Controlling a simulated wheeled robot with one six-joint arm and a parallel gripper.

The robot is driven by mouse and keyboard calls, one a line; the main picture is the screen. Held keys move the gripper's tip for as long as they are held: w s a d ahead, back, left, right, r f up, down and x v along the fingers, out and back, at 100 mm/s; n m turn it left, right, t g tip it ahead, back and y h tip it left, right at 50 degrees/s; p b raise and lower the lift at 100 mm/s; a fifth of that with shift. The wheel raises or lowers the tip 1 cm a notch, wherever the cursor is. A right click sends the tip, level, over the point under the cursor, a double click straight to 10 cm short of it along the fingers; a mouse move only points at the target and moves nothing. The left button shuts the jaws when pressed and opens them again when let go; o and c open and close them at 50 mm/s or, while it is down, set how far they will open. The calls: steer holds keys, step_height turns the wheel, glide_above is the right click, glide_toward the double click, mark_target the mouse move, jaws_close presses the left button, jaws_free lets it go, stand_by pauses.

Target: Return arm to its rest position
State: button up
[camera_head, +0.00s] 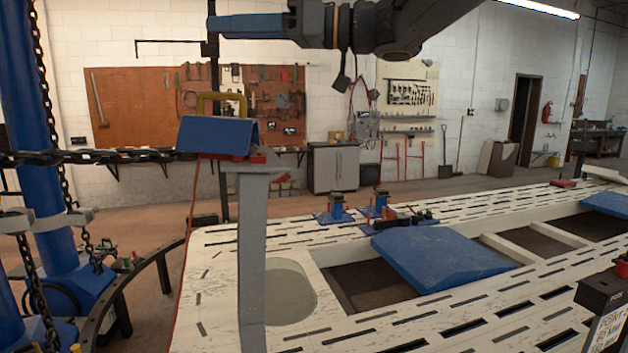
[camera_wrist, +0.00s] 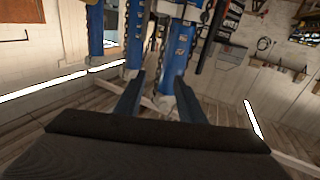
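My gripper (camera_head: 222,25) is at the top left of the head view, with its blue fingers pointing left. My dark arm reaches it from the upper right, above the bench. In the wrist view my gripper (camera_wrist: 158,98) shows two dark blue fingers standing apart with nothing between them. A broad dark part of my own arm end fills the bottom of that view. The gripper touches nothing that I can see. The task names no object.
A white slotted frame bench (camera_head: 215,260) spans the lower half, with a blue panel (camera_head: 440,258) on it. A grey post (camera_head: 252,250) stands in front. A chained blue column (camera_head: 30,120) is at left; blue columns (camera_wrist: 182,60) lie beyond the fingers.

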steer(key=w+d+f+m+t+h+b, duration=0.25)
steer(key=w+d+f+m+t, duration=0.2)
steer(key=w+f, duration=0.3)
steer(key=w+d+f+m+t+h+b, duration=0.1)
steer(key=w+d+f+m+t+h, duration=0.25)
steer(key=w+d+f+t, duration=0.35)
steer(key=w+d+f+m+h+b, duration=0.1)
steer(key=w+d+f+m+h, duration=0.25)
steer(key=f, duration=0.55)
steer(key=d+f+m+h+b, duration=0.2)
steer(key=d+f+m+h, duration=0.15)
steer(key=d+f, duration=0.45)
steer(key=s+d+f+m+g+h+b, duration=0.1)
steer(key=s+d+f+g+h, duration=0.2)
steer(key=f, duration=0.7)
steer(key=s+d+f+g+h+b, duration=0.15)
steer(key=s+d+f, duration=0.3)
steer(key=f, duration=0.65)
steer(key=s+f+g+b, duration=0.1)
steer(key=s+f+g, duration=0.2)
steer(key=s+f, duration=0.4)
steer(key=s+d+f+m+g+b, duration=0.1)
steer(key=s+f+g, duration=0.3)
steer(key=s+f, duration=0.4)
steer(key=s, duration=0.4)
steer(key=shift+s+d+g+h, duration=0.2)
steer(key=shift+s+g+h, duration=0.1)
steer(key=shift+h, duration=0.05)
